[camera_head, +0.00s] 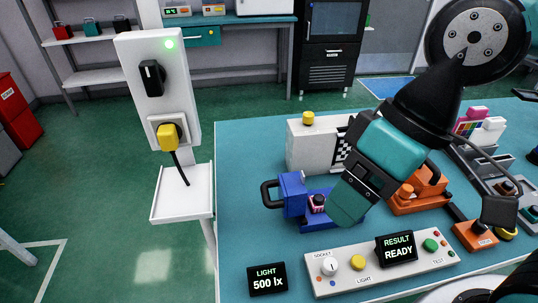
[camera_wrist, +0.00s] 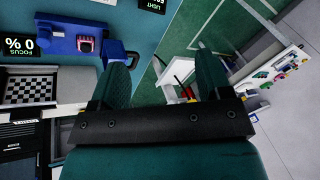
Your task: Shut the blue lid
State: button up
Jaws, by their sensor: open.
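The blue lid (camera_head: 293,194) stands upright at the left end of its blue base (camera_head: 318,224), so it is open. Its dark loop handle (camera_head: 266,195) points left. A small pink and black part (camera_head: 318,203) sits on the base beside the lid. My gripper (camera_head: 347,208) hangs over the table to the right of the lid and hides the base's right end. In the wrist view, the blue base (camera_wrist: 62,38) and the handle (camera_wrist: 133,58) lie beyond the left finger. My gripper (camera_wrist: 160,60) is open and empty there, apart from the lid.
A white block with a checkered panel (camera_head: 312,147) stands behind the base. A control panel (camera_head: 350,271) with a READY display and a 500 lx light display (camera_head: 267,281) lie in front. An orange fixture (camera_head: 420,190) stands to the right. Bare tabletop (camera_head: 240,215) lies left of the handle.

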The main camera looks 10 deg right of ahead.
aim_at(291, 193)
jog(key=u, duration=0.05)
jog(key=k, duration=0.5)
jog(key=u, duration=1.15)
jog(key=i, duration=0.6)
jog(key=z, duration=1.2)
